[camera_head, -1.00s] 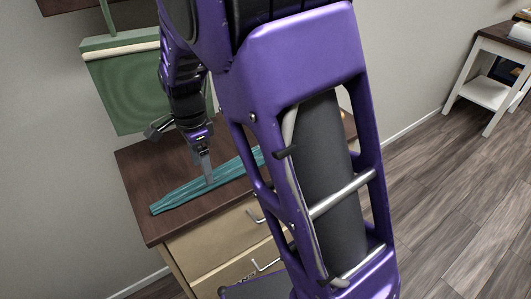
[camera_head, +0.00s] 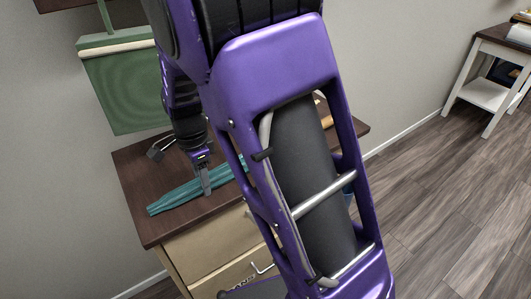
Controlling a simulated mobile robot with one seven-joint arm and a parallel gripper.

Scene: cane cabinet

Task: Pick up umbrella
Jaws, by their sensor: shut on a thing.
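The teal folded umbrella (camera_head: 178,196) lies across the dark brown top of the cane cabinet (camera_head: 140,229). Its left end shows near the cabinet's left edge, and its right part is hidden behind my arm. My gripper (camera_head: 206,190) points down at the umbrella's visible middle, with its fingers shut on it. The umbrella appears to be at the level of the cabinet top; I cannot tell whether there is a gap under it.
A green hanging cloth (camera_head: 125,90) is on the wall behind the cabinet. A white side table with a dark top (camera_head: 492,85) stands at the far right. The wooden floor at right is open.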

